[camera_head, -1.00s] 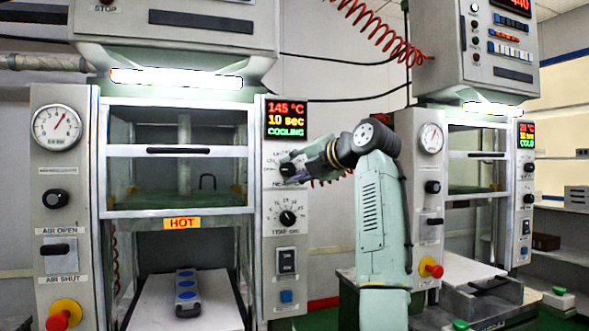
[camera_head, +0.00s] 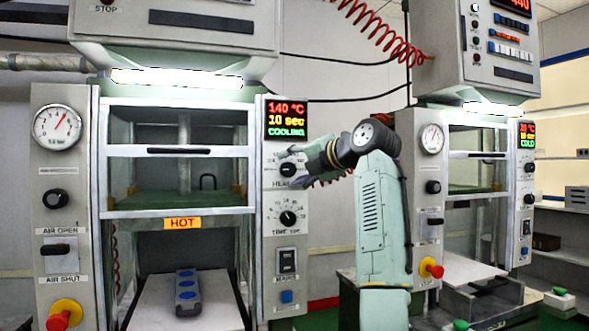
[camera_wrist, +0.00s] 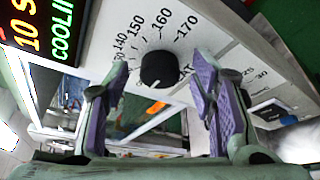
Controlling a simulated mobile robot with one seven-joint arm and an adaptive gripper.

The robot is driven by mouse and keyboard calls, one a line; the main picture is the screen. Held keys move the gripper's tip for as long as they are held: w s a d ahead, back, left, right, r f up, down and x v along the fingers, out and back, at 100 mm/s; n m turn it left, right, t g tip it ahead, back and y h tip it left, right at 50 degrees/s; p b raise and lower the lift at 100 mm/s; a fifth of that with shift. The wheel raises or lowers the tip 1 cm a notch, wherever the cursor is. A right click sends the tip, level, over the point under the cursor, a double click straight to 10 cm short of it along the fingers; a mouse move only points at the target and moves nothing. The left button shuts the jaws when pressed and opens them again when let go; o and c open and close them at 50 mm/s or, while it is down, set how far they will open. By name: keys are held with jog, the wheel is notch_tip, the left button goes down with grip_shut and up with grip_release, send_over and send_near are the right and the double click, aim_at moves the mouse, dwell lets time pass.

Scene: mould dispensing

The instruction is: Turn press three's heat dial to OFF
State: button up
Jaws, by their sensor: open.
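The heat dial is a black round knob (camera_head: 288,169) on the right-hand panel of the nearer press, above its timer dial. In the wrist view the knob (camera_wrist: 158,68) shows a scale from about 140 to 170 above it. A short white mark on it points down and left, away from those numbers. No OFF label is readable. My gripper (camera_wrist: 160,80) is open, its purple pads left and right of the knob with gaps visible. In the head view my gripper (camera_head: 297,167) is at the dial and partly covers its label.
The press display (camera_head: 286,119) reads 140 °C, 10 sec, COOLING. The timer dial (camera_head: 288,218), a mains switch (camera_head: 287,260) and a blue button (camera_head: 286,297) sit below. A blue-spotted mould (camera_head: 187,293) lies under the HOT sign (camera_head: 182,223). Another press (camera_head: 472,170) stands right.

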jog(key=v, duration=1.2)
